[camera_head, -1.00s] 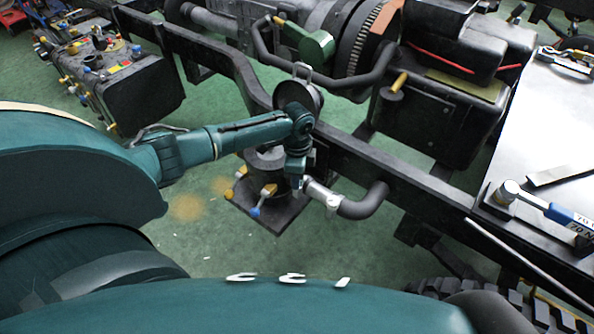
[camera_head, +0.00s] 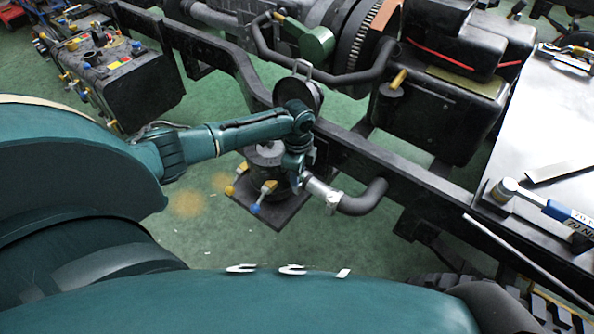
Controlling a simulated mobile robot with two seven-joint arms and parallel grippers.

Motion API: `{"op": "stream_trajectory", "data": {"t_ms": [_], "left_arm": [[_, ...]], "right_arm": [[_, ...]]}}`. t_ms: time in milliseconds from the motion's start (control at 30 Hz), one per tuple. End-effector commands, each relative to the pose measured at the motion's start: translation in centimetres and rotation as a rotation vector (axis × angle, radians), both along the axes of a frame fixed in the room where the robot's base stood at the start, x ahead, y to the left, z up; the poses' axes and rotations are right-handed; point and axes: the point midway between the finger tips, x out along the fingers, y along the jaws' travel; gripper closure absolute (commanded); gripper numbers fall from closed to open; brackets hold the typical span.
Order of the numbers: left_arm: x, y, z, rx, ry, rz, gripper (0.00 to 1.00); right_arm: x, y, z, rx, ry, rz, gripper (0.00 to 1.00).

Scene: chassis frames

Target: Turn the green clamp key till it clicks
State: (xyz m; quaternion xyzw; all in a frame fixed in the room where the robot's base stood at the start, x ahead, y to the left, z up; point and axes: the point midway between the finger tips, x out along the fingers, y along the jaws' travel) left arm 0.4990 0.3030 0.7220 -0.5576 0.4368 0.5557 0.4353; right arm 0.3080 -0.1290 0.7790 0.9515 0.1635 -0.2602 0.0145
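My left arm reaches in from the left, and its wrist bends down beside the dark chassis rail. My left gripper (camera_head: 295,178) is at the near end of a grey pipe, next to a silver band clamp (camera_head: 333,202). It is small and seen from above, so I cannot make out its fingers or whether it holds anything. I cannot pick out a green clamp key; it may be hidden by the gripper or blend with my green arm. My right gripper is not in view.
A black base plate (camera_head: 283,213) with yellow-and-blue handled valves (camera_head: 263,196) lies left of the gripper. The chassis rail (camera_head: 405,182) runs behind it. A torque wrench (camera_head: 545,207) lies on the metal bench (camera_head: 560,110) at right. Green floor shows at left.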

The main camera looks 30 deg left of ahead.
Motion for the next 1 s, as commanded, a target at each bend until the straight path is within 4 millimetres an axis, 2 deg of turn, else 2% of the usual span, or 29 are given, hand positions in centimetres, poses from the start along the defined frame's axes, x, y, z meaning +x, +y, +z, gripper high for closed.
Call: {"op": "stream_trajectory", "data": {"t_ms": [33,200,433,533,667,1000], "left_arm": [[0.0,0.0,0.0,0.0,0.0,0.0,0.61],[0.0,0.1,0.0,0.002,0.0,0.001,0.48],[0.0,0.1,0.1,0.003,0.001,0.001,0.48],[0.0,0.1,0.7,0.002,-0.001,0.001,0.48],[0.1,0.2,2.8,0.002,-0.004,0.001,0.48],[0.1,0.1,10.2,0.002,-0.003,0.0,0.48]], "right_arm": [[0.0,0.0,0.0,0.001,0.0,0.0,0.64],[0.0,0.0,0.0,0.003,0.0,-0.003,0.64],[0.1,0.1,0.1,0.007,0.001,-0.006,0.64],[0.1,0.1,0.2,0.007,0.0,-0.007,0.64],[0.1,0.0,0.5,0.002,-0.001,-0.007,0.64],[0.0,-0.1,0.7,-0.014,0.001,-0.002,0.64]]}}
